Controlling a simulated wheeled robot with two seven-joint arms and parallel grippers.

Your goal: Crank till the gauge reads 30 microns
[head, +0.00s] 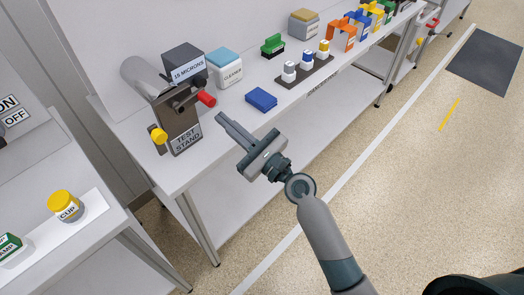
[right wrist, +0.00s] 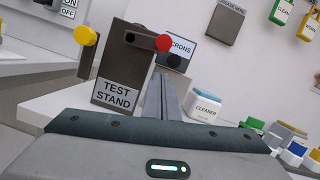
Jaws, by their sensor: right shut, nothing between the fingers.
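The grey test stand (head: 177,123) stands on the near end of the long bench, with a roller on top. A yellow knob (head: 158,135) is on its left and a red handle (head: 205,98) on its right. The gauge display (head: 188,70) seems to read 18 MICRONS; the second digit is small. My right gripper (head: 221,117) is shut and empty, to the right of the stand and below the red handle, apart from it. In the right wrist view, the red knob (right wrist: 164,43) shows beyond the shut fingers (right wrist: 163,78). My left gripper is not in view.
A blue block (head: 261,100) lies on the bench beside my right gripper. A cleaner tub (head: 227,72) and a rack of small bottles (head: 304,70) stand behind. A yellow-lidded cup (head: 65,206) is on the left table.

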